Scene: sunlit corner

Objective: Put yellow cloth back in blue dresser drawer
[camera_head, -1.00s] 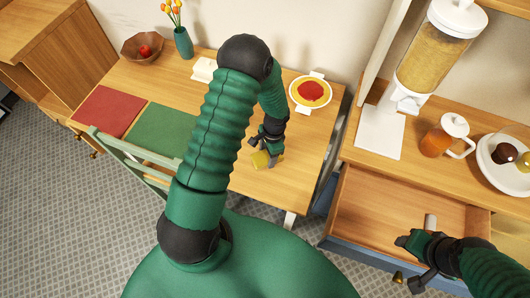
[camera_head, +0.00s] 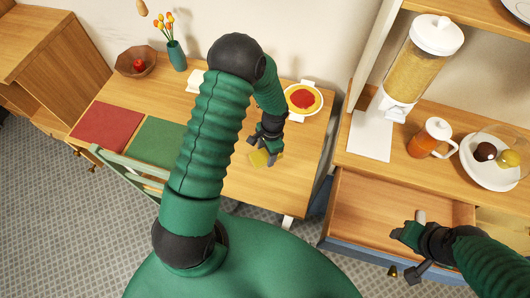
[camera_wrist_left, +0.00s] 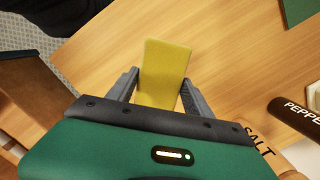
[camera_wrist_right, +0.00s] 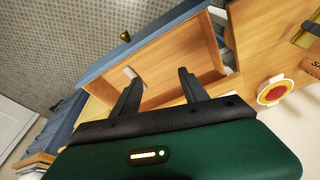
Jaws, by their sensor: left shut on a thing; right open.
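The yellow cloth (camera_head: 259,158) is a flat piece at the right part of the dining table; it also shows in the left wrist view (camera_wrist_left: 164,68). My left gripper (camera_head: 265,152) is shut on it, with a finger on either side, low over the table. Whether the cloth touches the tabletop is hard to tell. The blue dresser drawer (camera_head: 372,215) is pulled open, with a blue front and bare wooden floor. My right gripper (camera_head: 408,253) is open and empty near the drawer's front edge; the drawer also shows beyond its fingers in the right wrist view (camera_wrist_right: 172,62).
A small pale cylinder (camera_head: 421,216) lies in the drawer. The dresser top holds a dispenser (camera_head: 421,60), an orange jug (camera_head: 430,138) and a plate (camera_head: 487,172). The table bears a plate with red sauce (camera_head: 303,99). A chair (camera_head: 130,172) stands at the table's front left.

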